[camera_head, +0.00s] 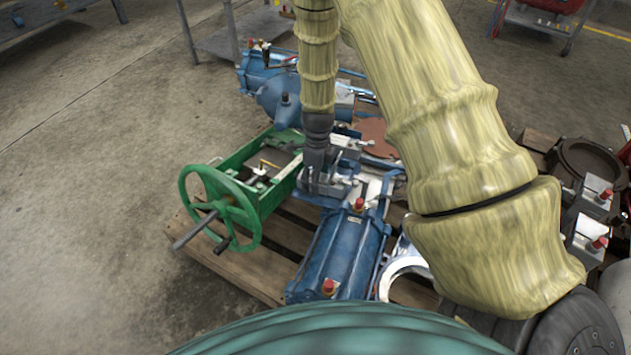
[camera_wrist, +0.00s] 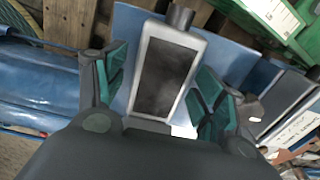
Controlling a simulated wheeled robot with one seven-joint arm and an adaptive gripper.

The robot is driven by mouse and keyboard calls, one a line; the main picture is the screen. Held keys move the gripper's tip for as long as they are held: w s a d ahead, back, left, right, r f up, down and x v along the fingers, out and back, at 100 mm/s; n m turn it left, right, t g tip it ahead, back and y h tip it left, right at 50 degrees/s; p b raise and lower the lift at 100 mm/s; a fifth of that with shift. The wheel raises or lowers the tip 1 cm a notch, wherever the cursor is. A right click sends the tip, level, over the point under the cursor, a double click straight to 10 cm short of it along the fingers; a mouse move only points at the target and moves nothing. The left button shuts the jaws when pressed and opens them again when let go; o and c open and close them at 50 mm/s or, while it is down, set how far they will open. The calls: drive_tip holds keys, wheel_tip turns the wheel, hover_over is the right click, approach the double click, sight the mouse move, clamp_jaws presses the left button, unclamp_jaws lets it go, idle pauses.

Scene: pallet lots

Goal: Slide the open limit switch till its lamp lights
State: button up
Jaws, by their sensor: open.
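My gripper (camera_head: 320,186) points down over the valve gear in the head view, at the upper end of a blue cylinder (camera_head: 345,248). In the wrist view my gripper (camera_wrist: 158,88) is open, with one green-padded finger on each side of a grey box (camera_wrist: 190,70). This box has a pale frame, a dark face and a dark round stub (camera_wrist: 181,16) on its top; it looks like the limit switch. Whether the fingers touch it I cannot tell. No lit lamp shows on it. In the head view my gripper and arm largely hide this spot.
A green frame with a handwheel (camera_head: 186,208) stands left of my gripper. Another blue actuator (camera_head: 280,97) lies behind. Red-capped grey boxes (camera_head: 594,195) stand at the right. Bare concrete floor lies to the left.

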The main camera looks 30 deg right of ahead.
drive_tip(key=shift+f, duration=0.25)
drive_tip(key=c, duration=1.4)
drive_tip(key=shift+r, duration=0.1)
drive_tip(key=shift+c, duration=0.2)
drive_tip(key=shift+w+d+r+p, duration=0.1)
drive_tip(key=shift+w+d+p, duration=0.1)
drive_tip(key=shift+p, duration=0.95)
drive_tip(key=shift+w+d+f+p, duration=0.1)
drive_tip(key=shift+f+p, duration=0.1)
drive_tip(key=shift+p, duration=0.1)
drive_tip(key=o, duration=1.4)
drive_tip(key=shift+o, duration=0.2)
